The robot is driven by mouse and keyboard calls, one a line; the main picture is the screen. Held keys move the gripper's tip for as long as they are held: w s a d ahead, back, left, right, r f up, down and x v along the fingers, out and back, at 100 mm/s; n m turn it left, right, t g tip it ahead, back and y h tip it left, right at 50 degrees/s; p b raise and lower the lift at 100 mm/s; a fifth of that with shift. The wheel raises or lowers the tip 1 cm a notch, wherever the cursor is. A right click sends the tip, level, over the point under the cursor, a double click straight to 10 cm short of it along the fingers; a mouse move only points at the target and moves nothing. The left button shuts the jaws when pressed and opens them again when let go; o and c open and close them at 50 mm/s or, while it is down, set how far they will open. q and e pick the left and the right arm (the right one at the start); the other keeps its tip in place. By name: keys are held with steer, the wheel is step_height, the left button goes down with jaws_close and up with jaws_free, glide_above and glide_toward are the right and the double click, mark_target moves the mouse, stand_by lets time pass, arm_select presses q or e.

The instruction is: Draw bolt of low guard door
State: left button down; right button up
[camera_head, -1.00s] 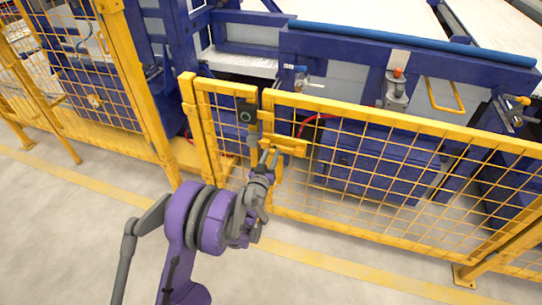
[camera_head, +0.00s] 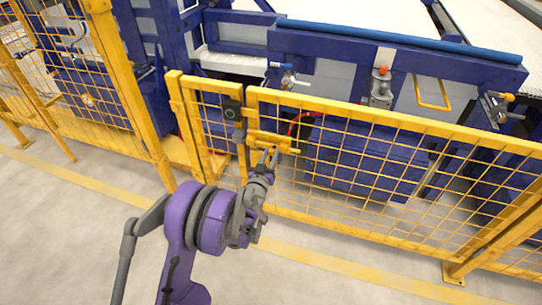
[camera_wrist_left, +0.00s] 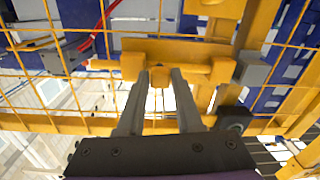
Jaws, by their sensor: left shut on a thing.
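The low guard door (camera_head: 390,165) is a yellow mesh panel and stands in line with its post in the head view. Its yellow bolt (camera_head: 295,151) lies level near the door's upper left corner. My left gripper (camera_head: 271,154) is at the bolt's handle. In the left wrist view, the two grey fingers of the gripper (camera_wrist_left: 160,78) are shut on the small yellow handle (camera_wrist_left: 159,76). The bolt's rod (camera_wrist_left: 102,65) sticks out past its yellow guide block on the left there. A grey keeper (camera_wrist_left: 252,69) sits at the rod's other end. I cannot tell whether the rod is clear of it. My right gripper is not in view.
A dark lock box (camera_head: 233,111) sits on the yellow frame just left of the bolt. Blue machinery (camera_head: 370,160) with a red hose stands behind the mesh. Taller yellow fencing (camera_head: 95,85) is at left. The floor (camera_head: 60,240) in front is clear.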

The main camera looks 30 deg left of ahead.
arm_select(q)
steer(key=shift+d, duration=0.25)
steer(key=c, duration=0.6)
jaws_free()
steer(key=shift+w, duration=0.1)
steer(key=shift+o, duration=0.2)
steer(key=shift+s, duration=0.35)
steer(key=p+v, duration=0.1)
steer(key=v, duration=0.9)
steer(key=shift+s+r, duration=0.1)
